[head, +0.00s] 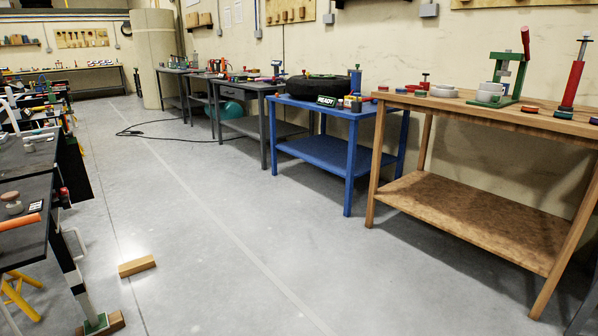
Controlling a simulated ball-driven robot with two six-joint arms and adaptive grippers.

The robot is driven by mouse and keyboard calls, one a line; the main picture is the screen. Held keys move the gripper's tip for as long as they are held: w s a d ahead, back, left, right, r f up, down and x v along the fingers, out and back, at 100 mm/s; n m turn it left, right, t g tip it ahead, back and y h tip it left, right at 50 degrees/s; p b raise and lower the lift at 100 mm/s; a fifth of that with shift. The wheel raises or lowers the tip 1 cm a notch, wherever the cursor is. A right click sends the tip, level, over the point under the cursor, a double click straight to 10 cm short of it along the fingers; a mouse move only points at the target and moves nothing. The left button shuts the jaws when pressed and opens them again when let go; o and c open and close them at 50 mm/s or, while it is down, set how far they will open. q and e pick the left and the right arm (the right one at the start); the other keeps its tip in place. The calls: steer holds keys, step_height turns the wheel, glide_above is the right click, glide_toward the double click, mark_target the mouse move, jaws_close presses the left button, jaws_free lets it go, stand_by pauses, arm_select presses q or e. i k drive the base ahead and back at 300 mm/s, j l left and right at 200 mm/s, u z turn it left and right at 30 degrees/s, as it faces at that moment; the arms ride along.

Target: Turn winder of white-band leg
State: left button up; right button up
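A dark leg with a white band (73,277) slants down from the dark chassis or bench (22,190) at the lower left of the head view. Its light lower end stands on a green foot (97,324) over a wooden block (115,322). A pale bent bar (78,238) shows beside the upper part of this leg; I cannot tell whether it is the winder. Neither of my grippers is in view.
A loose wooden block (137,266) lies on the floor right of the leg. Yellow stand legs (18,292) are at the lower left. A wooden workbench (478,215) and blue bench (325,153) line the right wall. The middle floor is clear; a black cable (150,133) lies farther back.

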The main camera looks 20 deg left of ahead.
mark_target(65, 202)
steer(key=i+j+u, duration=0.1)
steer(key=u, duration=0.3)
steer(key=i+u, duration=0.3)
steer(key=u, duration=0.15)
steer(key=i+l+u, duration=0.1)
steer(key=u, duration=0.3)
steer(key=i+l+u, duration=0.15)
steer(key=i+u, duration=0.15)
steer(key=u, duration=0.15)
steer(key=i+l+u, duration=0.15)
steer(key=u, duration=0.25)
steer(key=i+l+u, duration=0.2)
